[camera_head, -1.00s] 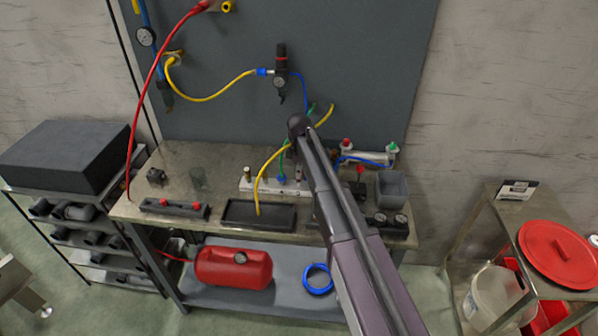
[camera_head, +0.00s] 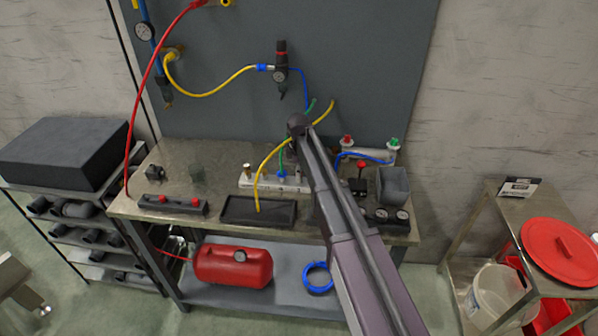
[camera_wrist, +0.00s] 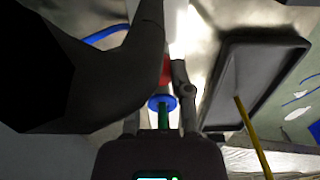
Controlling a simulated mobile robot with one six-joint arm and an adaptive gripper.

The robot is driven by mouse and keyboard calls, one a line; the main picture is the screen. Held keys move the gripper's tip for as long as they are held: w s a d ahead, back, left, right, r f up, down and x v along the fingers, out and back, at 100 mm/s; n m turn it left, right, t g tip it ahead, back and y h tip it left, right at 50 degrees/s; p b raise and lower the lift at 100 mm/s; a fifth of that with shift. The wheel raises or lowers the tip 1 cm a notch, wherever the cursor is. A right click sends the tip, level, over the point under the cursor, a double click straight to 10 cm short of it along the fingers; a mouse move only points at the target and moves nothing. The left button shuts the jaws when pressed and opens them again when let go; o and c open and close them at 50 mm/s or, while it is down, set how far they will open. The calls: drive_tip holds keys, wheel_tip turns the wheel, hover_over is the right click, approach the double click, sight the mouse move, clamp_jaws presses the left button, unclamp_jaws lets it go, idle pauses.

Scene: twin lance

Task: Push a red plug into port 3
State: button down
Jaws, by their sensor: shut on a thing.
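In the wrist view my gripper (camera_wrist: 168,78) is shut on a red piece that looks like a red plug (camera_wrist: 166,68), partly hidden by the fingers. A blue collar (camera_wrist: 162,102) and a green tube show nearer the camera, in line with it. In the head view the pale manifold (camera_head: 247,184) lies on the bench, with a blue fitting (camera_head: 282,174) and green tube at its middle. My arm hides its right part and my gripper. Port numbers are too small to read. Whether the held plug touches a port cannot be told.
A dark block with two red pieces (camera_head: 172,205) and a black tray (camera_head: 258,211) lie along the bench front. A yellow hose (camera_head: 262,165) arches over the manifold to the tray. A grey bin (camera_head: 393,187) and gauges stand right of my arm.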

drive_tip(key=shift+c, duration=2.3)
unclamp_jaws()
wheel_tip(320, 180, up, 9)
drive_tip(key=p, duration=0.8)
drive_tip(key=shift+f+p, duration=0.2)
drive_tip(key=shift+p, duration=0.15)
drive_tip(key=shift+d, duration=0.1)
drive_tip(key=s+d+f+m+b, duration=0.1)
drive_tip(key=s+d+m, duration=1.6)
drive_tip(key=s+d, duration=0.6)
drive_tip(key=s, duration=0.3)
drive_tip(key=shift+m, duration=0.3)
drive_tip(key=shift+f, duration=0.1)
